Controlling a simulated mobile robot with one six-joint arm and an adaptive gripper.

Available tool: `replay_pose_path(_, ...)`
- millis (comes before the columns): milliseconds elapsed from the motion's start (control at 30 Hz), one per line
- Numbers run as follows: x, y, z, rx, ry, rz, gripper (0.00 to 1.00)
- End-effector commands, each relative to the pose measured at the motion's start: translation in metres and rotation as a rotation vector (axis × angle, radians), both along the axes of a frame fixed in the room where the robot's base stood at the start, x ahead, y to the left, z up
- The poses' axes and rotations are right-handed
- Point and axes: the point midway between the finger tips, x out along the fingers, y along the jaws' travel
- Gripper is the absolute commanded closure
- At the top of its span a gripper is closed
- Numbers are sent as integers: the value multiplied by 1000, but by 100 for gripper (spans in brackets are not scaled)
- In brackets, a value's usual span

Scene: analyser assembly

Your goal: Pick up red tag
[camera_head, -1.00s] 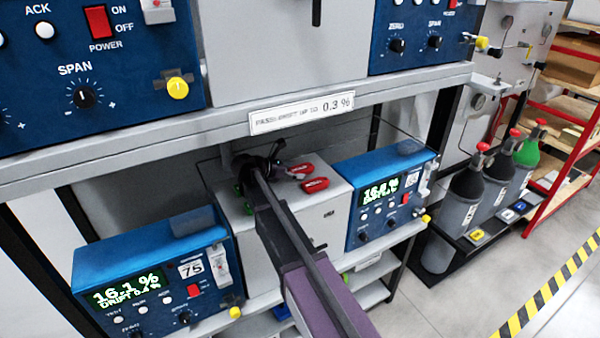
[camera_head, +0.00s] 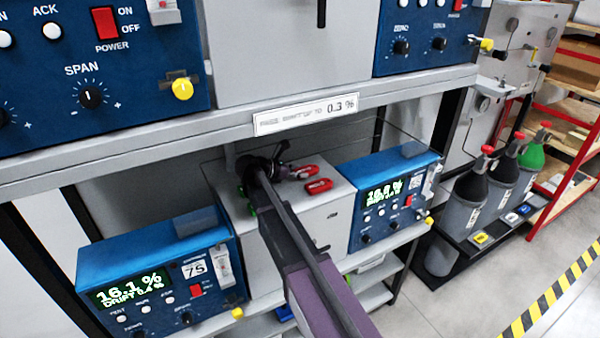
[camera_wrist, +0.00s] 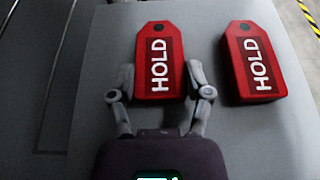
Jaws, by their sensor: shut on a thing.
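Two red tags with white HOLD lettering show in the wrist view. The left red tag (camera_wrist: 160,62) is between the two fingers of my gripper (camera_wrist: 160,85), which is shut on its lower sides. The right red tag (camera_wrist: 252,62) lies flat on the grey surface, apart from the gripper. In the head view the two tags show on top of the grey box, one farther back (camera_head: 304,172) and one nearer (camera_head: 319,186). My gripper (camera_head: 282,160) is at the back of the box top, partly hidden by my arm. I cannot tell whether the held tag is clear of the surface.
A grey box (camera_head: 335,212) stands between two blue analysers, one at left (camera_head: 150,262) and one at right (camera_head: 390,175). A shelf edge (camera_head: 200,160) runs above. Gas cylinders (camera_head: 465,195) stand at the right. A striped line (camera_head: 555,290) crosses the floor.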

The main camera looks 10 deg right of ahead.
Motion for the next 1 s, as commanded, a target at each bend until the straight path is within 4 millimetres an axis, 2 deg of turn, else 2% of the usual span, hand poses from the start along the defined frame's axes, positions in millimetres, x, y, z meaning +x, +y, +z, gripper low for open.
replay_pose_path(267, 0, 0, 8, 1, 1, -1, 80)
replay_pose_path(667, 0, -1, 41, 0, 0, -1, 80)
replay_pose_path(733, -19, -12, 38, 1, 0, -2, 80)
replay_pose_path(1000, -71, -49, 43, 0, 1, -2, 80)
